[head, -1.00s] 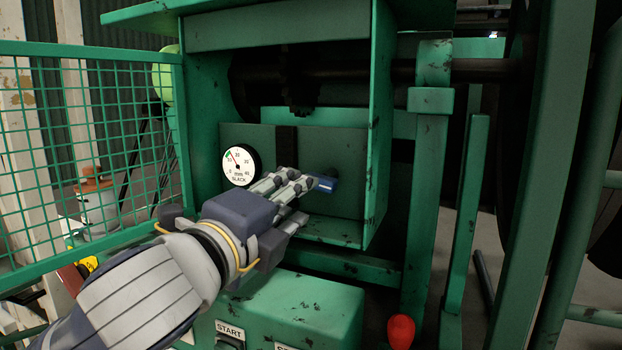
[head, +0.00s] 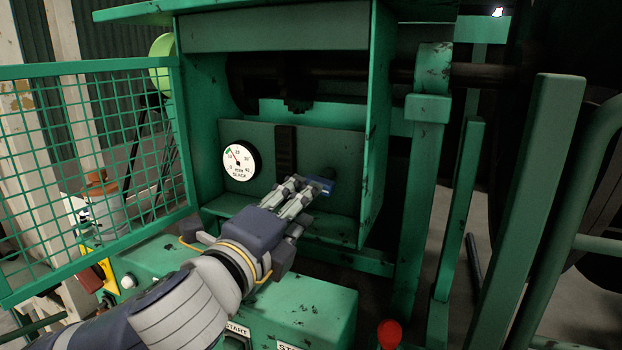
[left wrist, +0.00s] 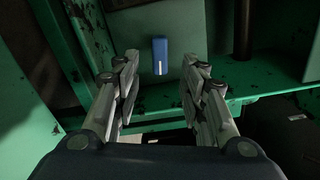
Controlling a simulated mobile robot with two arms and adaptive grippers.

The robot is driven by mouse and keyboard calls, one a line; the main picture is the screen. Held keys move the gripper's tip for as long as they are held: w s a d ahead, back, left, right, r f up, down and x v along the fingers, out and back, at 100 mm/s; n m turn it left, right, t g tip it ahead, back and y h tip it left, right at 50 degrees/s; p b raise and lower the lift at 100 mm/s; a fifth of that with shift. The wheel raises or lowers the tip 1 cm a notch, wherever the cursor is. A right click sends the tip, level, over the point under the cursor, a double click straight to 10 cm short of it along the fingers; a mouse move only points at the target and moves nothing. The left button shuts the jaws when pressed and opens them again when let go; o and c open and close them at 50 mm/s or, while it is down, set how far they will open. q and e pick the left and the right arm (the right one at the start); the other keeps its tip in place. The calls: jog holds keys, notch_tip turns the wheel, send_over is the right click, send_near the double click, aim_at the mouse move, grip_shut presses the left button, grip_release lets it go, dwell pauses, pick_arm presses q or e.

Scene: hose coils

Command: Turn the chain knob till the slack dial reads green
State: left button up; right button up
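The slack dial (head: 241,161) is a round white gauge with a green mark at its upper left, on the green back panel. Its needle is too faint now to read surely. The blue chain knob (head: 322,186) sits to the dial's right, low on the panel. My left gripper (head: 303,190) is just in front of the knob, overlapping its left side. In the left wrist view the knob (left wrist: 160,56) shows upright with a pale line, ahead of and between the spread fingers (left wrist: 160,90), with a gap on each side. My right gripper is not in view.
The panel is inside a green housing (head: 277,27) with a side wall right of the knob. A green mesh guard (head: 90,165) stands open at left. Below is a green control box (head: 300,300) with a START label and a red-topped lever (head: 389,334).

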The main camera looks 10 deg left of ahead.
aim_at(323, 180)
pick_arm(q)
jog(key=w, duration=0.2)
jog(key=w+d, duration=0.1)
jog(key=w, duration=0.2)
jog(key=shift+w+b, duration=0.25)
jog(key=shift+b, duration=0.15)
jog(key=shift+c, duration=0.3)
jog(key=c, duration=0.9)
jog(key=o, duration=0.5)
jog(key=m+p, duration=0.3)
jog(key=shift+r, duration=0.25)
jog(key=shift+o, duration=1.4)
jog(key=shift+s+f+b, duration=0.1)
jog(key=shift+f+b, duration=0.15)
jog(key=shift+b, duration=0.05)
